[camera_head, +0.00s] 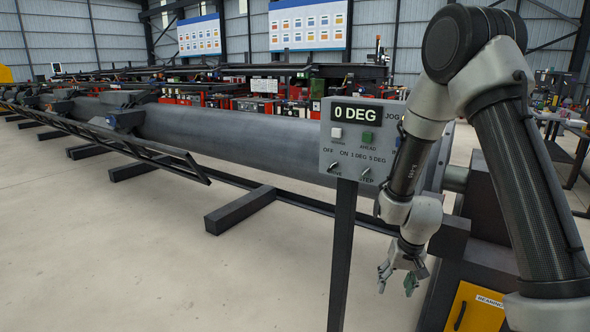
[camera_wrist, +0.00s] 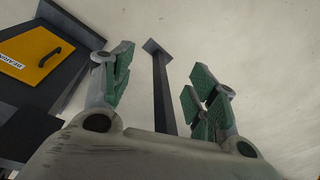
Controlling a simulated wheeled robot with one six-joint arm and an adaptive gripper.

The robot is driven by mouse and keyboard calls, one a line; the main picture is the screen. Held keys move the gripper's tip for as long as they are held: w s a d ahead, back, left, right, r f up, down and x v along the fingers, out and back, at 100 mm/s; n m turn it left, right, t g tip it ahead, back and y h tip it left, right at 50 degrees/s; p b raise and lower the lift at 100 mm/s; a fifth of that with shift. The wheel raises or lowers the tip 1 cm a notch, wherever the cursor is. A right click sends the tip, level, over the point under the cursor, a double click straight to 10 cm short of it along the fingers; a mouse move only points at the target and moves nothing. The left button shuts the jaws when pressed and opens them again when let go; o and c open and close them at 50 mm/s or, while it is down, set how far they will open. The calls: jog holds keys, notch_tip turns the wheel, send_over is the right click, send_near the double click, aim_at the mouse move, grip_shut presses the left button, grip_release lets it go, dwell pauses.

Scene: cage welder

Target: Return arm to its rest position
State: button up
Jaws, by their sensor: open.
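My gripper (camera_head: 398,280) hangs at the end of my bent arm on the right side of the head view, pointing down, beside the post of the control box. It is open and empty. In the wrist view its two green-padded fingers (camera_wrist: 155,95) stand apart, with the dark post and its foot (camera_wrist: 158,85) seen between and beyond them.
A long grey cylinder (camera_head: 230,135) lies across the back on dark floor beams (camera_head: 240,210). A dark cabinet with a yellow door (camera_head: 474,306) stands at lower right; the yellow door (camera_wrist: 35,52) also shows in the wrist view. The pale floor (camera_head: 150,260) at front left is clear.

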jog(key=s+d+r+t, duration=0.1)
jog(key=s+d+r, duration=0.1)
jog(key=s+r, duration=0.5)
jog(key=s+d+r+n+t, duration=0.1)
jog(key=s+d+r, duration=0.2)
jog(key=s+r, duration=0.4)
jog(key=s+d+r+t+h, duration=0.1)
jog(key=s+d+r, duration=0.2)
jog(key=s+r, duration=0.5)
notch_tip(320, 180, up, 10)
jog(key=shift+d+f, duration=0.1)
jog(key=shift+d, duration=0.15)
